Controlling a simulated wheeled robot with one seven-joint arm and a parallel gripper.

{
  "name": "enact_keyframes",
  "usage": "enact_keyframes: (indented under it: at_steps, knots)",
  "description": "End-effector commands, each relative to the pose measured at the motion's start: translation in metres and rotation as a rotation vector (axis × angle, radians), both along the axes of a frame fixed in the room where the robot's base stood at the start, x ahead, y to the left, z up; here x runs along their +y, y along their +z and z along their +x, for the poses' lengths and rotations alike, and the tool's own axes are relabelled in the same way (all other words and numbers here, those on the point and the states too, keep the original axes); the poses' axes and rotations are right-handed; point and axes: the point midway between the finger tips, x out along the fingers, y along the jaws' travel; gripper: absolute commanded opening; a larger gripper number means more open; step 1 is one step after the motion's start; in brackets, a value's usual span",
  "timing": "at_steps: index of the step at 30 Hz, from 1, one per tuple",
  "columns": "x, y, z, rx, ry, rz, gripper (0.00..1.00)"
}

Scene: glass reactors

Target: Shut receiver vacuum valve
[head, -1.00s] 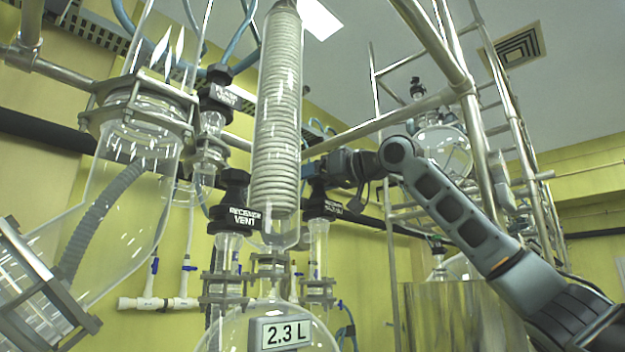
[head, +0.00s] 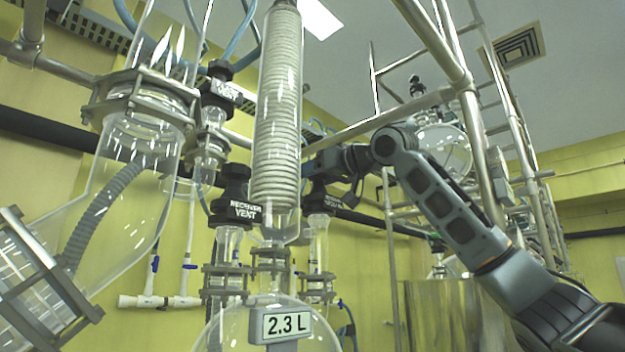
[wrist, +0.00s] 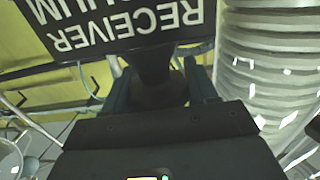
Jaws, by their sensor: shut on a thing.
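The receiver vacuum valve (head: 325,201) is a black valve with a black label, right of the coiled glass condenser in the head view. It sits on top of a clear glass neck. In the wrist view, its label (wrist: 120,28) reads "RECEIVER VACUUM" upside down, and the dark valve knob (wrist: 158,88) is between my fingers. My gripper (head: 318,166) reaches in from the right at the valve's top and is shut on it. In the wrist view my gripper (wrist: 158,92) shows a finger on each side of the knob. The fingertips are partly hidden in the head view.
The coiled condenser (head: 277,110) stands close left of my gripper and shows at the right in the wrist view (wrist: 270,65). The receiver vent valve (head: 236,197) is further left. A round glass flask (head: 235,330) labelled 2.3 L is below. Metal frame poles (head: 480,150) stand behind my arm.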

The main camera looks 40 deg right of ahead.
Motion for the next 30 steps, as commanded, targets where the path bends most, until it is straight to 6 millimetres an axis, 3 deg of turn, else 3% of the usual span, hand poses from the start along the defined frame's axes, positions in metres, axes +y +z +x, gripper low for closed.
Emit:
enact_keyframes:
  at_steps: [15, 30]
  knots:
    - [-0.0039, -0.0019, -0.0001, 0.002, -0.332, 0.000, 0.27]
    - [-0.0071, -0.0015, -0.0009, 0.004, -0.417, 0.001, 0.27]
